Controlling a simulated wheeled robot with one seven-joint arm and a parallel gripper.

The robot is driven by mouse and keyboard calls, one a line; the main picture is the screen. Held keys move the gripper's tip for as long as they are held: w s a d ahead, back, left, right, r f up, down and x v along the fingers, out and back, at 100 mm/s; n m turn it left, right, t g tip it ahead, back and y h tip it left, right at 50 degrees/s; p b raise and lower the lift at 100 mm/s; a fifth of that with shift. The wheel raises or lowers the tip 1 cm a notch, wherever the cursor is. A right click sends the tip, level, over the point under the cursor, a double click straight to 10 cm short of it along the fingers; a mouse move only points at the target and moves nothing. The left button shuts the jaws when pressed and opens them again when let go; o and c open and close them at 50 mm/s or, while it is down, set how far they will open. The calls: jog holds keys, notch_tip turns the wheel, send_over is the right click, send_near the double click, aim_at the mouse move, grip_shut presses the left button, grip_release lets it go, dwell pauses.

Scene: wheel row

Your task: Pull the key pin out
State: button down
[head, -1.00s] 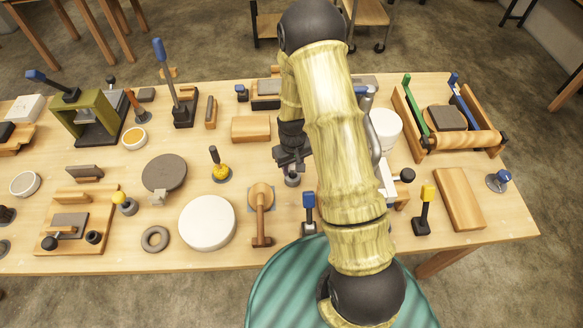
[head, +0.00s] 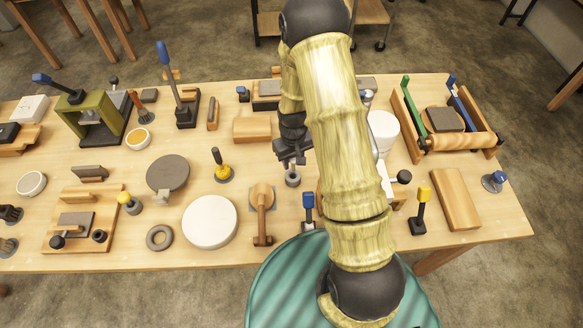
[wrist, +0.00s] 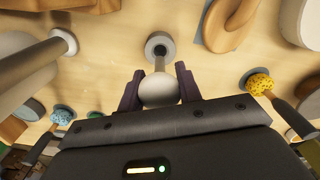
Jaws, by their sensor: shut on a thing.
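The key pin (wrist: 158,91) has a pale round knob and a thin grey stem. My gripper (wrist: 159,88) is shut on the knob, with one dark finger on each side in the wrist view. The stem points at a round grey socket (wrist: 152,42) with a dark hole. Its tip overlaps the hole in that view, and I cannot tell how deep it sits. In the head view my gripper (head: 290,158) is just above and behind the small grey socket (head: 293,180). The pin is hidden there by my gripper and arm.
A yellow-based handle (head: 222,172) stands left of the socket. A wooden mallet-like piece (head: 262,215) and a blue-topped lever (head: 308,210) are in front. A wooden block (head: 252,129) lies behind left. A white cylinder (head: 383,132) is to the right, beyond my arm.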

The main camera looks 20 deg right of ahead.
jog(key=shift+r+p, duration=1.6)
jog(key=shift+r, duration=0.75)
